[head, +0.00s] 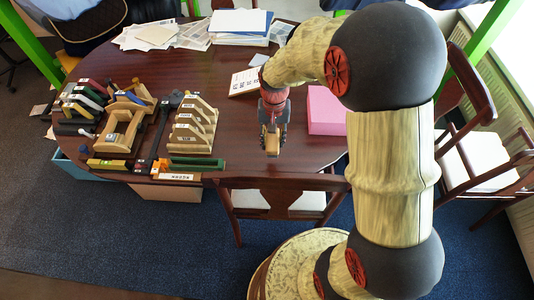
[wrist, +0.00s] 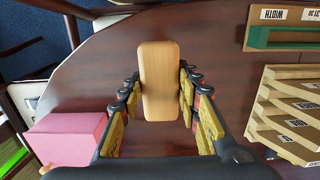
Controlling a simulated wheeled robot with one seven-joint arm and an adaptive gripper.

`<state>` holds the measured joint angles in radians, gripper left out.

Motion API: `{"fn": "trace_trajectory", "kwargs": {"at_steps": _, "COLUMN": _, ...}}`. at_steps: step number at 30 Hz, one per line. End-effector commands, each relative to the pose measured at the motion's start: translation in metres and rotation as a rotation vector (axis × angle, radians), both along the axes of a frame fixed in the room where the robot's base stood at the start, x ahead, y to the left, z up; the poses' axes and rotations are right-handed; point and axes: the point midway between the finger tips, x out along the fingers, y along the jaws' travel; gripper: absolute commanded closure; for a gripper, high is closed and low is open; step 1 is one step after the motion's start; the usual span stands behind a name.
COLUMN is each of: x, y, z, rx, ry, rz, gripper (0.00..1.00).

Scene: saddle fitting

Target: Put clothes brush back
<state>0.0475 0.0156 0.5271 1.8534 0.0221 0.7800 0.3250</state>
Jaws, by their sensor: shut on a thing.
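The clothes brush shows in the wrist view as a plain light-wood block (wrist: 160,82) with rounded corners, lengthwise between my fingers. Any bristles are hidden from this side. My gripper (wrist: 159,90) is shut on it, with a row of finger pads along each long side. In the head view my gripper (head: 273,118) points down over the right part of the dark wooden table (head: 245,95), and the brush (head: 271,145) hangs below it near the front edge. I cannot tell whether the brush touches the table.
A slotted wooden rack (head: 195,128) and a green holder (head: 196,163) stand left of my gripper. A wooden stand (head: 121,131) and several tools lie further left. A pink box (head: 326,110) is at right, papers (head: 238,24) at the back. A chair (head: 278,190) stands at the front edge.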

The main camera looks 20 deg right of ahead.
Motion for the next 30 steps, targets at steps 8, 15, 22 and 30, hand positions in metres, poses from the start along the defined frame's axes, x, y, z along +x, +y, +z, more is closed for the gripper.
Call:
{"fn": "trace_trajectory", "kwargs": {"at_steps": 8, "x": -0.001, "y": 0.000, "z": -0.040, "rx": 0.000, "ry": 0.003, "rz": -0.006, "gripper": 0.99}}
{"fn": "trace_trajectory", "kwargs": {"at_steps": 15, "x": -0.001, "y": 0.000, "z": -0.063, "rx": 0.000, "ry": 0.004, "rz": -0.005, "gripper": 0.99}}
{"fn": "trace_trajectory", "kwargs": {"at_steps": 22, "x": -0.001, "y": 0.000, "z": -0.096, "rx": 0.000, "ry": 0.002, "rz": -0.005, "gripper": 0.99}}
{"fn": "trace_trajectory", "kwargs": {"at_steps": 30, "x": -0.001, "y": 0.000, "z": -0.096, "rx": 0.000, "ry": 0.001, "rz": -0.004, "gripper": 0.99}}
